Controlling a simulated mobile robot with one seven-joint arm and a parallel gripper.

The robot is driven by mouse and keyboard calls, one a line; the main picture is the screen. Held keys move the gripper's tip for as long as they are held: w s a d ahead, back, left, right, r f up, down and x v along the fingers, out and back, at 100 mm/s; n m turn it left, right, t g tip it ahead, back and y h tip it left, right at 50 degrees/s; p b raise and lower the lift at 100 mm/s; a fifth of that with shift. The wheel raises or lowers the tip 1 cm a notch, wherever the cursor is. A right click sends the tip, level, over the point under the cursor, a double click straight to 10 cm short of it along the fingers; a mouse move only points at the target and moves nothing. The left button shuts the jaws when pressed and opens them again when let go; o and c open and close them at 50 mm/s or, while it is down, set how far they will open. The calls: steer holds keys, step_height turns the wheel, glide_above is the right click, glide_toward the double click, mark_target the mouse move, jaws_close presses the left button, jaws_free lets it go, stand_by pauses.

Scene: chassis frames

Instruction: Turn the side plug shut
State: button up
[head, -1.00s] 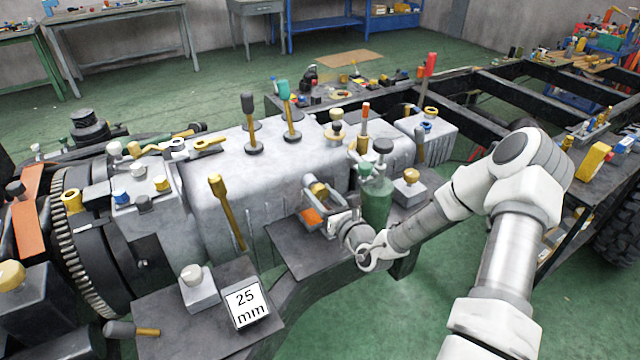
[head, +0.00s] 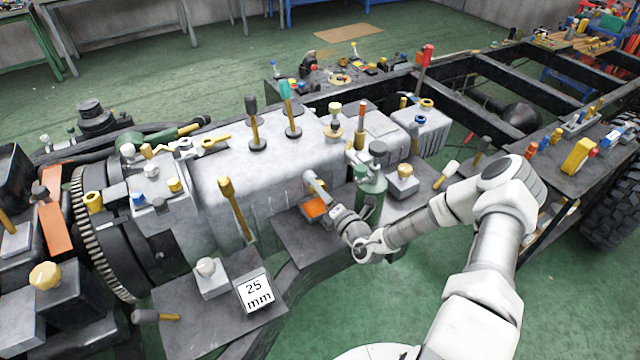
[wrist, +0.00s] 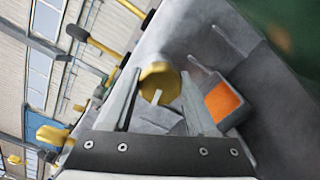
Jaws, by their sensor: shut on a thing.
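The side plug (wrist: 160,83) is a gold-yellow round cap with a pale mark on its face, on the side of the grey gearbox housing (head: 275,175). In the wrist view it sits between the two fingers of my gripper (wrist: 158,74), which is shut on it. In the head view my gripper (head: 313,182) reaches the housing's near side, and its fingers hide most of the plug there. An orange-topped block (head: 315,208) lies just below the fingers; it also shows right of the plug in the wrist view (wrist: 223,102).
A green bottle (head: 371,195) stands close to the right of my gripper. A yellow-handled lever (head: 232,205) leans left of it. Black frame rails extend to the right.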

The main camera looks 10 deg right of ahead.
steer(key=shift+m+p, duration=0.55)
steer(key=shift+m, duration=0.65)
steer(key=o, duration=1.4)
steer(key=shift+c, duration=0.2)
steer(key=v, duration=1.7)
steer(key=shift+s, duration=0.2)
